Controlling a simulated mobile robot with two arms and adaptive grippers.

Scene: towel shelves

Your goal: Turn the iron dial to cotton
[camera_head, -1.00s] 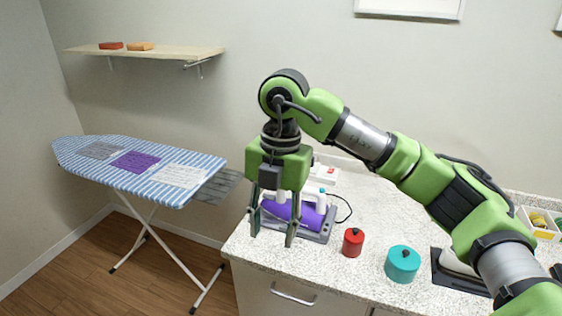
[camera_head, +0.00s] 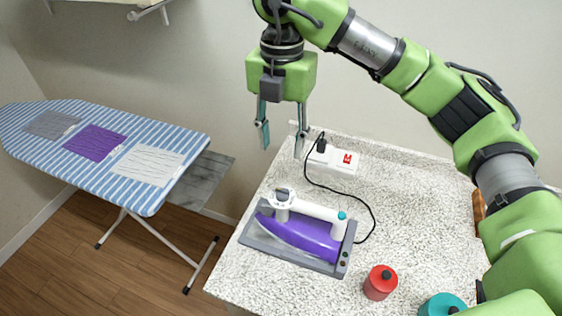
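A purple iron (camera_head: 300,236) with a white handle lies on a grey tray-like stand (camera_head: 262,246) on the counter. A grey-and-white round knob (camera_head: 283,195), which looks like the iron's dial, is at the handle's left end; its setting is too small to read. A teal button (camera_head: 342,215) is at the handle's right end. My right gripper (camera_head: 281,146) is open and empty. It points down above and behind the iron, apart from it. My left gripper is not in view.
A white power strip with a red switch (camera_head: 347,158) and the iron's black cord lie behind the iron. A red pot (camera_head: 380,283) and a teal pot (camera_head: 442,305) stand at front right. A striped ironing board (camera_head: 160,141) with cloths stands left.

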